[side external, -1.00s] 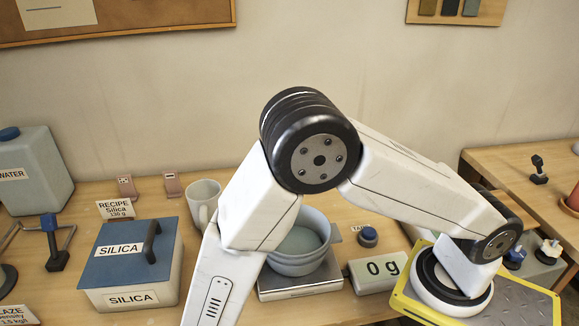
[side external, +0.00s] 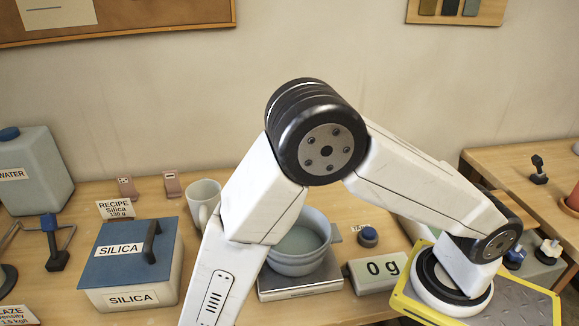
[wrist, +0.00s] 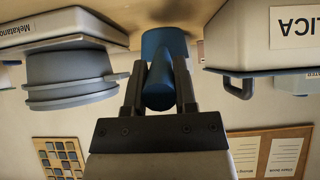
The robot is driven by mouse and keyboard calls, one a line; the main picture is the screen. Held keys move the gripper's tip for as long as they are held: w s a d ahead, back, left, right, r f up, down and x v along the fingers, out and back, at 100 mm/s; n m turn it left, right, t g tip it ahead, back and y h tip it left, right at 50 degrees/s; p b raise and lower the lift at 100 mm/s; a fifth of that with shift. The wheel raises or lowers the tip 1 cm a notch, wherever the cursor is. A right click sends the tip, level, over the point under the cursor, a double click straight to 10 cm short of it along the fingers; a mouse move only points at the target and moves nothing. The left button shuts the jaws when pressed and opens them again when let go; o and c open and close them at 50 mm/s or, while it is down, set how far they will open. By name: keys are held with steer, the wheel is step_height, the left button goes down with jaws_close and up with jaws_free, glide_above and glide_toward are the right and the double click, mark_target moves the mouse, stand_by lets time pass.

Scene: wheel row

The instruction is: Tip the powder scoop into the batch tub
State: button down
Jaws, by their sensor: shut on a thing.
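The batch tub is a grey-blue bowl (side external: 297,262) on a flat scale in the side view, partly behind my arm. It also shows upside down at left in the wrist view (wrist: 62,75). My gripper (wrist: 160,100) is shut on a blue thing, seemingly the powder scoop (wrist: 163,48), which shows between and beyond the fingers. Any powder in the scoop is hidden. The scoop is apart from the tub in the wrist picture. My gripper is out of frame in the side view.
The scale display (side external: 378,271) reads 0 g. A silica box (side external: 131,268) with a blue lid stands at left, a white mug (side external: 204,200) behind my arm, and a water jug (side external: 33,172) at far left.

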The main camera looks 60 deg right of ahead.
steer(key=shift+r, duration=0.1)
steer(key=shift+r, duration=2.9)
steer(key=w+d+r+n+t+y, duration=0.1)
steer(key=w+d+r, duration=0.3)
steer(key=d+r, duration=0.4)
steer(key=w+d+r+n+t+y, duration=0.1)
steer(key=w+d+r+n+y, duration=0.2)
steer(key=d+r, duration=0.5)
steer(key=w+d+n, duration=0.1)
steer(key=d, duration=0.4)
steer(key=shift+w+d+r+n, duration=0.25)
steer(key=shift+w+d+n, duration=0.05)
steer(key=shift+w, duration=0.05)
steer(key=shift+d+f, duration=0.15)
